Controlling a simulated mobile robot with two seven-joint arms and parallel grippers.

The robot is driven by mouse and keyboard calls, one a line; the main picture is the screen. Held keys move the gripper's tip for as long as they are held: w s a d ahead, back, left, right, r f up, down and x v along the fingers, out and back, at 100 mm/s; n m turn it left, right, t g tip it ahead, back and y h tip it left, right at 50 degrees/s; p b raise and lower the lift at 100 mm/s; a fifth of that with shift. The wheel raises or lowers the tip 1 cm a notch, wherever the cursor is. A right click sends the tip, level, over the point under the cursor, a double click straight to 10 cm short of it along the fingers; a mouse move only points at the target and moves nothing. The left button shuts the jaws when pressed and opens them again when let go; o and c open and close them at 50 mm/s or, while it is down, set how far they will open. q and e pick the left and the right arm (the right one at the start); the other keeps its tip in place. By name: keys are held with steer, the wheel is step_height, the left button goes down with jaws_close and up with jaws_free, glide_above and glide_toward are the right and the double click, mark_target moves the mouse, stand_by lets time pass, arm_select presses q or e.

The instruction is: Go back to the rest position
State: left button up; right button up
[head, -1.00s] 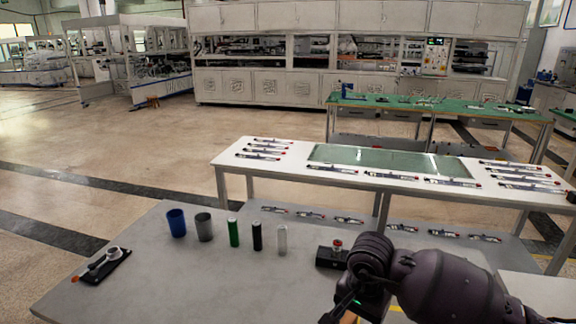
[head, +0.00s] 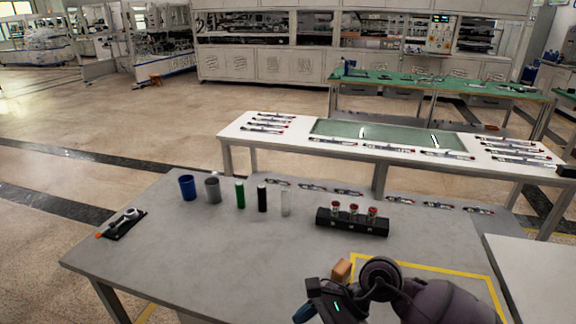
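My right arm comes in from the bottom right, low over the front of the grey table (head: 180,245). Its gripper (head: 306,308) is at the bottom edge of the head view, left of the yellow-taped area. Its fingers are dark and partly cut off by the picture edge, so I cannot tell whether they are open or shut. A small blue patch shows at its lower end; I cannot tell what it is. My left gripper is not in view.
A black rack (head: 352,228) holds three red-topped vials. A tan block (head: 341,270) is beside my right wrist. Blue (head: 188,188) and grey (head: 212,188) cups and several slim cylinders stand behind. A dark tray (head: 125,224) lies left. The table's left front is clear.

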step_height(320, 180, up, 5)
steer(key=a+m+t+y, duration=0.1)
steer(key=m+t+y, duration=0.5)
steer(key=m+y, duration=0.65)
steer(key=d+f+m+t+h, duration=0.3)
steer(key=d+m+t+h, duration=0.2)
steer(key=m, duration=0.5)
steer(key=w+d+f+m+t+h, duration=0.15)
steer(key=d+m+t+h, duration=0.35)
steer(key=m, duration=0.6)
steer(key=d+f+m+t+h, duration=0.3)
steer(key=d+m+t+h, duration=0.25)
steer(key=m, duration=0.45)
steer(key=s+d+f+m+g+h, duration=0.6)
steer(key=s+d+f+m+g, duration=0.1)
steer(key=s+f+m, duration=0.5)
steer(key=shift+d+f+m+h, duration=0.3)
steer(key=shift+d+f+m, duration=0.5)
steer(key=shift+m, duration=0.45)
